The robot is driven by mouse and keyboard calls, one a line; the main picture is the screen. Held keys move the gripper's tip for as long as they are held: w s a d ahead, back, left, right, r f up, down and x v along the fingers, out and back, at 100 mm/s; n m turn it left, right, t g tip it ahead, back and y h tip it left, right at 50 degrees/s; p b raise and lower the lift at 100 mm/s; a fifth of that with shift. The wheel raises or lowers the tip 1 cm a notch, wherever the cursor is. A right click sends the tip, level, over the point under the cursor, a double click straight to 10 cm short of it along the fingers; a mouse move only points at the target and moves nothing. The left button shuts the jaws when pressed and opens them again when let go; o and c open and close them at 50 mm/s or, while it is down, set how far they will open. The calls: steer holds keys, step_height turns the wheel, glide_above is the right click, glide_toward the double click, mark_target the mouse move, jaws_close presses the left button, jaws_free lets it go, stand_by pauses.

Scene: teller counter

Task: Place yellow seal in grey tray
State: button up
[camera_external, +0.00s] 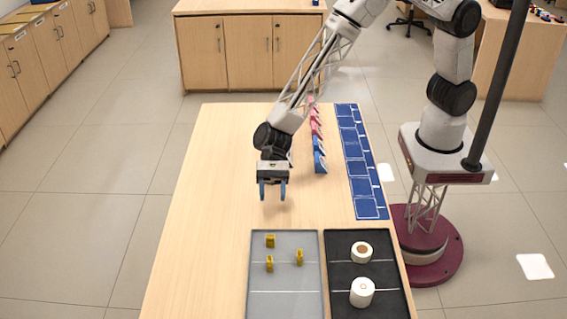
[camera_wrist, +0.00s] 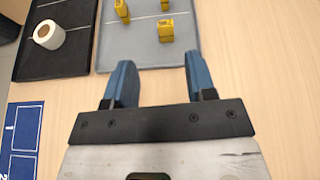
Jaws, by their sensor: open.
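Several small yellow seals show in the external view; three lie in the grey tray (camera_external: 284,276) at the front of the table: one at the upper left (camera_external: 270,241), one at the right (camera_external: 299,257) and one at the lower left (camera_external: 269,264). In the wrist view, yellow seals (camera_wrist: 166,31) and the grey tray (camera_wrist: 140,53) show ahead of the fingers. My gripper (camera_external: 272,190) is open and empty, with blue fingers pointing down above bare wood behind the grey tray. The fingers (camera_wrist: 160,80) are apart with only table between them.
A black tray (camera_external: 388,268) with white and tan rolls (camera_external: 362,292) stands right of the grey tray. A blue marked mat (camera_external: 363,190) runs along the right table edge. Red and blue items (camera_external: 319,150) stand in a row beside it. The table's left side is clear.

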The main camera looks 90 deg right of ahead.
steer(key=s+d+r+n+h, duration=0.3)
steer(key=s+d+r+n, duration=0.3)
steer(key=d+r, duration=0.6)
steer(key=s+d+r+n+h, duration=0.2)
steer(key=s+d+r+n, duration=0.2)
steer(key=s+d+r, duration=0.8)
steer(key=s+d+r+n+t+h, duration=0.1)
steer(key=s+d+r+n+h, duration=0.1)
steer(key=s+d, duration=0.9)
steer(key=s+d+r+n+t+h, duration=0.1)
steer(key=s+d+n+h, duration=0.4)
steer(key=s+d, duration=0.6)
steer(key=d+r+h, duration=0.1)
steer(key=d, duration=0.4)
steer(key=shift+s+t, duration=0.15)
steer(key=shift+t, duration=0.25)
